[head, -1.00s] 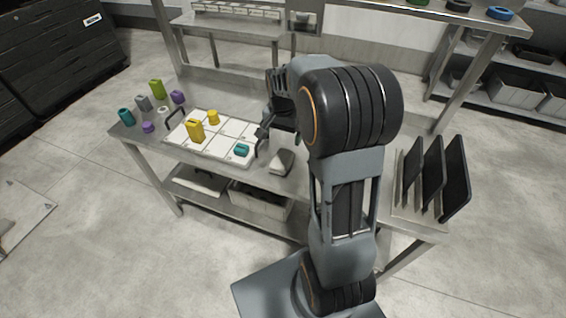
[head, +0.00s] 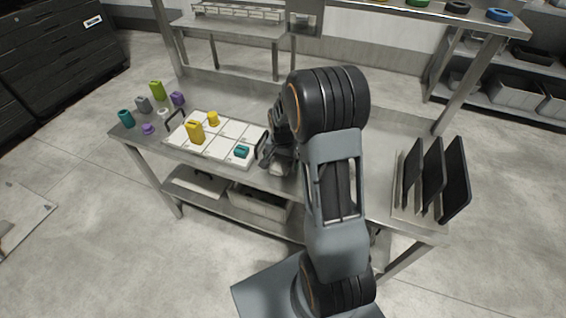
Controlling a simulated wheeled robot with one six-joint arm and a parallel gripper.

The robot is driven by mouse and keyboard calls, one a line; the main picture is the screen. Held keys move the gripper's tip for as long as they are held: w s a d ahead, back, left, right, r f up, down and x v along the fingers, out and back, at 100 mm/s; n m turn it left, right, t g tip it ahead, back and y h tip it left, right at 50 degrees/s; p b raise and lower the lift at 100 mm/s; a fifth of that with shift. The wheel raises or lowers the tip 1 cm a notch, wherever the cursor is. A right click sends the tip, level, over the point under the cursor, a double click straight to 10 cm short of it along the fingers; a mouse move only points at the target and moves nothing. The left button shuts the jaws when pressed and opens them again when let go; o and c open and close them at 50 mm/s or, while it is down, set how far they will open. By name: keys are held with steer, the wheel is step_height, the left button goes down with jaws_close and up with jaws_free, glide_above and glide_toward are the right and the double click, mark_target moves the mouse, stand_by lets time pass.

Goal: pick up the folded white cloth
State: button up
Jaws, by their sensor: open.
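The folded white cloth (head: 279,171) lies on the steel table, just right of the white tray. Only its near edge shows in the head view; my gripper and wrist cover the rest. My gripper (head: 273,163) is open and low over the cloth, pointing down. I cannot tell whether its fingers touch the cloth or stand around it.
The white gridded tray (head: 217,151) has black handles and holds yellow and teal pieces. Several coloured pieces stand at the table's left end. A rack with black upright plates (head: 433,178) stands at the right. The steel table (head: 385,150) is bare behind my arm.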

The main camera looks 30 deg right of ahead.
steer(key=shift+f, duration=0.1)
steer(key=c, duration=1)
steer(key=shift+r, duration=0.55)
step_height(320, 180, up, 2)
steer(key=shift+r, duration=0.1)
steer(key=s+a+r, duration=0.2)
steer(key=r, duration=0.1)
steer(key=s+a+r, duration=0.1)
steer(key=r, duration=0.1)
steer(key=shift+s, duration=0.1)
steer(key=s+a+r, duration=0.1)
steer(key=s+a, duration=0.1)
steer(key=s+a+r, duration=0.2)
steer(key=s, duration=0.1)
steer(key=s+a+r, duration=0.1)
steer(key=s+a, duration=0.1)
steer(key=shift+s+a+r, duration=0.15)
steer(key=shift+s+r, duration=0.05)
steer(key=shift+r, duration=0.15)
